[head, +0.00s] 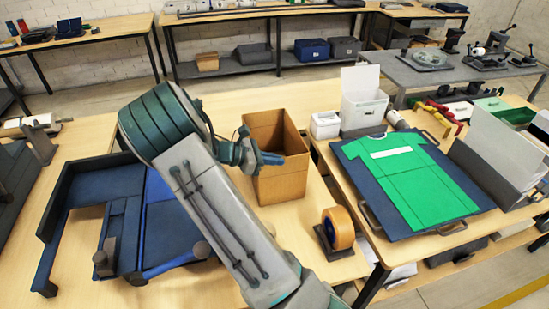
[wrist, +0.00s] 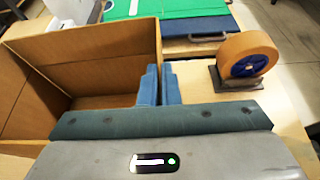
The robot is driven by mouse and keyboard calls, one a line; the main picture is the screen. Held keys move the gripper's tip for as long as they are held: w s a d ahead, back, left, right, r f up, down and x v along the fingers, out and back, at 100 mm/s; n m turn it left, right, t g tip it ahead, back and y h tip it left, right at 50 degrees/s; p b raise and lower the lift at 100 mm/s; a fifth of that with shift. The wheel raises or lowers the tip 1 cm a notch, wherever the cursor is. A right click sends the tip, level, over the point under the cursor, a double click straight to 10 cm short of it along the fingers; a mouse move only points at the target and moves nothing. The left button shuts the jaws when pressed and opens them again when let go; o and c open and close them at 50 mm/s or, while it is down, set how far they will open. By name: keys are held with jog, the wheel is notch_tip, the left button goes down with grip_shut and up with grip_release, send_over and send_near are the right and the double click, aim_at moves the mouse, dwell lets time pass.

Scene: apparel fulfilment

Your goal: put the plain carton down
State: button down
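The plain carton (head: 283,184) is a brown, open-topped box without visible markings, upright at the middle of the light wooden bench. In the wrist view the carton (wrist: 95,38) fills the upper left, and its inside looks empty. My gripper (head: 273,158) is at the carton's near rim in the head view. In the wrist view the two blue fingers of my gripper (wrist: 159,84) are close together, one on each side of a carton wall, and look shut on it. I cannot tell whether the carton's base touches the bench or hangs slightly above it.
An orange tape roll (head: 339,228) on a dark holder stands right of the carton. A blue and dark tray-like frame (head: 105,172) lies left. A green shirt (head: 410,175) lies on a dark board on the right table. Bare bench (head: 225,103) shows behind the carton.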

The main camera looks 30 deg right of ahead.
jog(key=shift+f, duration=0.15)
jog(key=c, duration=1.6)
grip_release()
jog(key=shift+c, duration=0.2)
jog(key=b+v, duration=0.2)
jog(key=v, duration=1)
jog(key=s+a+r+m+t+y, duration=0.2)
jog(key=s+m+y, duration=0.2)
jog(key=s, duration=0.4)
jog(key=s+a+r+m+t+y, duration=0.2)
jog(key=s+a+m+y, duration=0.1)
jog(key=s+m, duration=0.3)
jog(key=s+a+r+m+t+y, duration=0.2)
jog(key=s+m+y, duration=0.3)
jog(key=s, duration=0.5)
jog(key=shift+s+a+r+t+y, duration=0.3)
jog(key=shift+r+y, duration=0.05)
jog(key=shift+y, duration=0.15)
